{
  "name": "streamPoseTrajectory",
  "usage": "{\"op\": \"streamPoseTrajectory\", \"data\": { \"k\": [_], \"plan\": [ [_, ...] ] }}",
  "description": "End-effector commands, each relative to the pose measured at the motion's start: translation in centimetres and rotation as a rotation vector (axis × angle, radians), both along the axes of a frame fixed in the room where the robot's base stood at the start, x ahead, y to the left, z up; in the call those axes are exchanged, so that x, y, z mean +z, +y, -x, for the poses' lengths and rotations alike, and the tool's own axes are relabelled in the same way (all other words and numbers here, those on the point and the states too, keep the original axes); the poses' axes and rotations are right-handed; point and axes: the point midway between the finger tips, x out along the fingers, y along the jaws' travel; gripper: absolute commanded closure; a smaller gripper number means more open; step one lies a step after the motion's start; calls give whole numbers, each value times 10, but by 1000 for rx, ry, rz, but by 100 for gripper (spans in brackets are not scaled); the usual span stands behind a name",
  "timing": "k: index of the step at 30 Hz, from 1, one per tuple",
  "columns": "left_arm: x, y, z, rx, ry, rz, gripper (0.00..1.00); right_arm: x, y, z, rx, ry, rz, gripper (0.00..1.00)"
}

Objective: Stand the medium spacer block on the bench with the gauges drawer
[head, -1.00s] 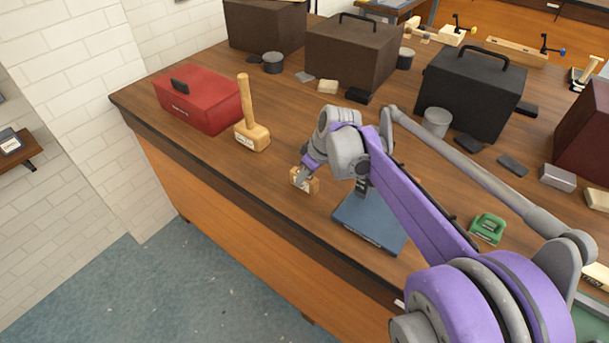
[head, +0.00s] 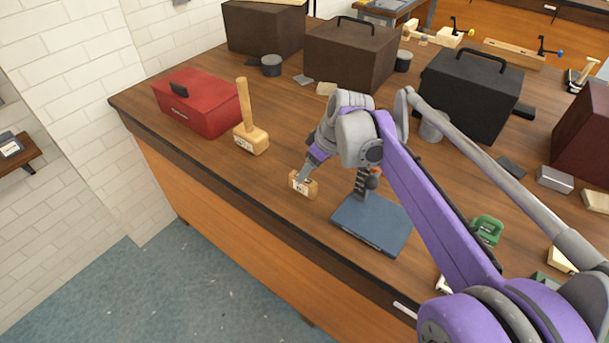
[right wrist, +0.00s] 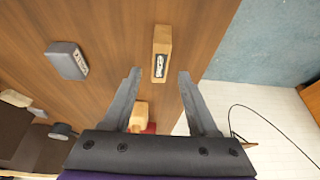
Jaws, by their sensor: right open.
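A small light-wood block (head: 303,185) with a white label sits on the brown bench (head: 225,178) near its front edge; I take it for the medium spacer block. My right gripper (head: 303,175) is open just above and behind it. In the right wrist view the block (right wrist: 162,45) lies straight ahead of the open fingers (right wrist: 159,74), centred between their tips and with nothing visibly gripped. The label is too small to read surely. No gauges drawer can be made out on the bench front. My left gripper is not in view.
A wooden mallet (head: 251,138) and a red toolbox (head: 195,103) stand left of the block. A blue-grey flat plate (head: 373,224) lies to its right. A grey labelled block (right wrist: 67,60) shows in the right wrist view. Dark cases (head: 352,55) stand behind.

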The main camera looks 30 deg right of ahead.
Motion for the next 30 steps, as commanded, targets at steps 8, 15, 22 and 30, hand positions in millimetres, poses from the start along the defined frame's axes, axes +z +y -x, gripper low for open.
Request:
{"op": "streamPoseTrajectory", "data": {
  "k": [8, 15, 22, 30],
  "plan": [
    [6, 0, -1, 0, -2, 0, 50, 49, -8, 18, 0, -1, 0, 41],
    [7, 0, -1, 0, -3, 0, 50, 61, -10, 24, 0, 0, 0, 41],
    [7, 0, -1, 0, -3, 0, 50, 34, 29, 54, -64, 15, 8, 41],
    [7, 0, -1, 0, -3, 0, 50, -61, 105, 158, -277, -10, 15, 41]
  ]
}}
